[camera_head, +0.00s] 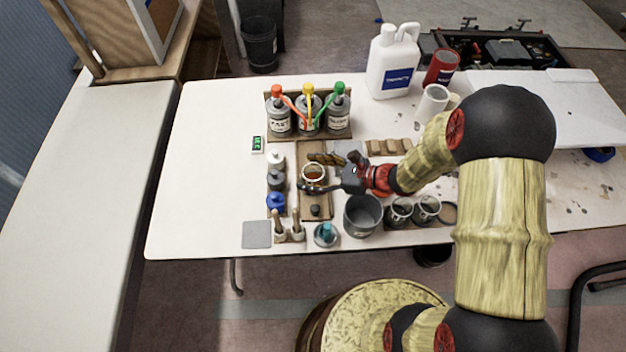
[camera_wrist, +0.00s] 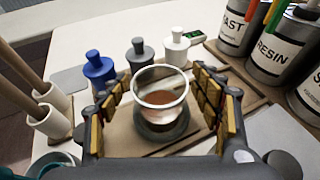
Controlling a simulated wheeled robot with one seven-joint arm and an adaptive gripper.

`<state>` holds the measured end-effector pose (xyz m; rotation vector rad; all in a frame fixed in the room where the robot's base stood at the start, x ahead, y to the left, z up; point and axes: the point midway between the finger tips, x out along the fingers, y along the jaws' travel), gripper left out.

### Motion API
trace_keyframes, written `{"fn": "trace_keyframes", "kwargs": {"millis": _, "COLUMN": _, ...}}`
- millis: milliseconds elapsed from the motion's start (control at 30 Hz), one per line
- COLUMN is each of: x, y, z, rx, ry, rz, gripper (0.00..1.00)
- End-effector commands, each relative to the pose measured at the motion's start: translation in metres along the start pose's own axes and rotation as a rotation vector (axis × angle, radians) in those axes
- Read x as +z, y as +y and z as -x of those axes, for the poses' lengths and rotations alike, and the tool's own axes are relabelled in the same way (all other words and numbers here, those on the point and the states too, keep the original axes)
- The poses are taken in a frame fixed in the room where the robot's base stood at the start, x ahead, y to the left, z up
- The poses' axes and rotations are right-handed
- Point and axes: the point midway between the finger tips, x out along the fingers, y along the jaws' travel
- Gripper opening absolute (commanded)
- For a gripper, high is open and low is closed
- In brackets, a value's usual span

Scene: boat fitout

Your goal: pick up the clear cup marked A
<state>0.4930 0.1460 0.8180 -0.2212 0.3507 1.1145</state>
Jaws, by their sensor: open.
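A clear cup (camera_head: 313,174) with a little amber liquid stands upright on the brown wooden board (camera_head: 317,210). In the wrist view the cup (camera_wrist: 160,86) sits over a dark round base. No letter A can be read on it in either view. My gripper (camera_head: 308,172) is open, with one finger on each side of the cup. In the wrist view the finger pads of my gripper (camera_wrist: 160,92) flank the cup with visible gaps. Two more clear cups (camera_head: 400,210) (camera_head: 427,208) stand in a holder at the right; their marks are not readable.
White, grey and blue capped bottles (camera_head: 276,181) stand close left of the board. Pump-topped cans (camera_head: 309,113) stand behind. A grey pot (camera_head: 362,215) and a teal-filled cup (camera_head: 325,235) are near the front edge. Table space at far left is clear.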

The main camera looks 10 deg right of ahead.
Motion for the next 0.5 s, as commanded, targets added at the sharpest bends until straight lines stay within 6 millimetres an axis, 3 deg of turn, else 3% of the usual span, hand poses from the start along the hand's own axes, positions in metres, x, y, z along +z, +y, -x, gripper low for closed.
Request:
{"fn": "trace_keyframes", "kwargs": {"millis": 200, "x": 0.0006, "y": 0.0000, "z": -0.0006, "rx": 0.000, "ry": 0.000, "rz": 0.001, "gripper": 0.64}}
{"fn": "trace_keyframes", "kwargs": {"millis": 500, "x": 0.0006, "y": 0.0000, "z": -0.0004, "rx": 0.000, "ry": 0.000, "rz": 0.001, "gripper": 0.48}}
